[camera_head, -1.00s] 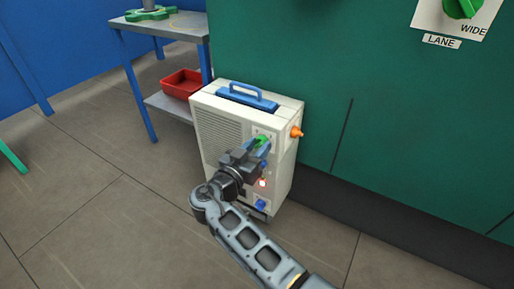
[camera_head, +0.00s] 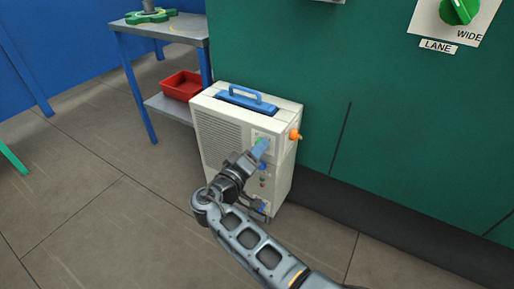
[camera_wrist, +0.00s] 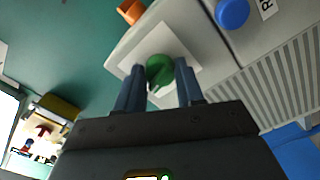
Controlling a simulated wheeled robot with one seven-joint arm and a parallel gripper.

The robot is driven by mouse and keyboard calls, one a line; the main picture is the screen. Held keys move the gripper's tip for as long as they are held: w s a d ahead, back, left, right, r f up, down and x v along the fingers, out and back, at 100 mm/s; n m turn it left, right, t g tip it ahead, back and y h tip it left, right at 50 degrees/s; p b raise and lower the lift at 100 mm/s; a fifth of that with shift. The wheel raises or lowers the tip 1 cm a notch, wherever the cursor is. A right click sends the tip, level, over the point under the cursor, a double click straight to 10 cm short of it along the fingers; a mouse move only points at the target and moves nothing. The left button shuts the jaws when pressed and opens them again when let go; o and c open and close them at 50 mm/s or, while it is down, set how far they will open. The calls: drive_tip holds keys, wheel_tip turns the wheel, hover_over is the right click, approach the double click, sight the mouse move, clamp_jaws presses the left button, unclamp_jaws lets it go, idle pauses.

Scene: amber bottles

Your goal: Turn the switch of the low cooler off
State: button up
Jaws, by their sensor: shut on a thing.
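The low cooler (camera_head: 222,152) is a cream box with a blue top handle and a grille, standing on the floor against a green wall. Its green switch knob (camera_wrist: 160,69) sits on a white plate and shows between my fingers in the wrist view. My gripper (camera_head: 262,147) is shut on this knob, one blue finger on each side. In the head view the fingers and wrist hide most of the knob. The small lamp (camera_head: 262,181) below it shows no red glow.
An orange part (camera_head: 296,135) juts from the cooler's right side. A blue knob (camera_wrist: 232,13) is on the same face. A grey table (camera_head: 180,27) with a red tray (camera_head: 182,85) on its shelf stands behind left. A green dial (camera_head: 460,10) is on the wall.

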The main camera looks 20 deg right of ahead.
drive_tip(key=shift+a+n+p, duration=0.1)
drive_tip(key=shift+n+p, duration=1.2)
drive_tip(key=shift+n, duration=1.9)
drive_tip(key=o, duration=1)
drive_tip(key=shift+p+v, duration=0.7)
drive_tip(key=shift+v, duration=3.15)
